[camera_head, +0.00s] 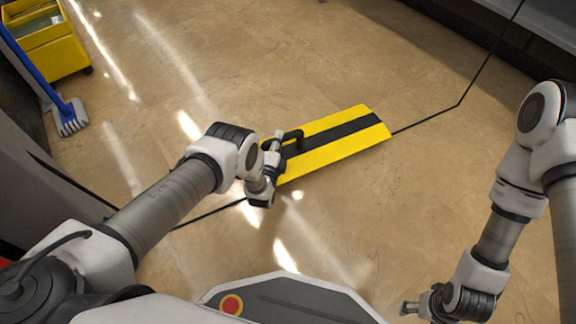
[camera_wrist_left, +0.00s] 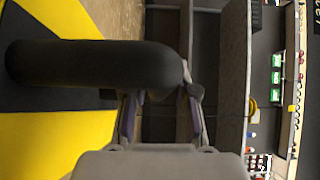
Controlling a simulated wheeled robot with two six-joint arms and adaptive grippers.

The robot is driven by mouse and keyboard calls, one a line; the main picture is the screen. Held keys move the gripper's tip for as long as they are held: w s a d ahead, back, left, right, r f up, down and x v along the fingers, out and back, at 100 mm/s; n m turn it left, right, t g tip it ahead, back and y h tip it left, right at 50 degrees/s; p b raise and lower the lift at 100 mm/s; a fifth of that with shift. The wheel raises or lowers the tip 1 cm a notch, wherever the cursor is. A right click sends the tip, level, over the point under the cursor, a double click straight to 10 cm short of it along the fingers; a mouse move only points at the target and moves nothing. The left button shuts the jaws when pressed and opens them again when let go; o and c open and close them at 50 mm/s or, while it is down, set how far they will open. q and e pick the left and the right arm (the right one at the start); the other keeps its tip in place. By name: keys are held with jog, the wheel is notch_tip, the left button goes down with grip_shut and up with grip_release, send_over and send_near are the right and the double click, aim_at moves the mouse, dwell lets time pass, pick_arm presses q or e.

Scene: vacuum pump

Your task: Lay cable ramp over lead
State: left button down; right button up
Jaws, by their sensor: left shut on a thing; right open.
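The cable ramp (camera_head: 335,140) is a yellow slab with a black stripe along its middle and a black handle (camera_head: 293,137) near its left end. The lead (camera_head: 425,121) is a thin black line on the floor. It meets the ramp's right end and shows again left of it, so the ramp lies in line with it and hides the part between. I cannot tell whether the ramp touches the floor. My left gripper (camera_head: 275,145) is shut on the handle, which fills the left wrist view (camera_wrist_left: 95,65). My right gripper (camera_head: 410,307) is open and empty, low at the right.
A yellow bucket cart (camera_head: 52,48) and a blue-handled mop (camera_head: 68,115) stand at the upper left. A grey cabinet or bench edge (camera_head: 545,25) is at the upper right. The shiny tan floor (camera_head: 230,65) around the ramp is clear.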

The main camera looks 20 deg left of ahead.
pick_arm(q)
jog(key=s+d, duration=0.1)
jog(key=s, duration=0.1)
jog(key=s+d, duration=0.1)
jog(key=s, duration=0.1)
jog(key=s+d+b, duration=0.1)
jog(key=s, duration=0.1)
jog(key=shift+s+f, duration=0.35)
jog(key=shift+s+d+f+b, duration=0.1)
jog(key=shift+s+f+b, duration=0.05)
jog(key=shift+f+b, duration=0.15)
notch_tip(320, 180, down, 3)
jog(key=b, duration=0.2)
jog(key=shift+f+b, duration=0.1)
jog(key=shift+b, duration=0.3)
jog(key=shift+r, duration=0.2)
jog(key=c, duration=0.9)
grip_release()
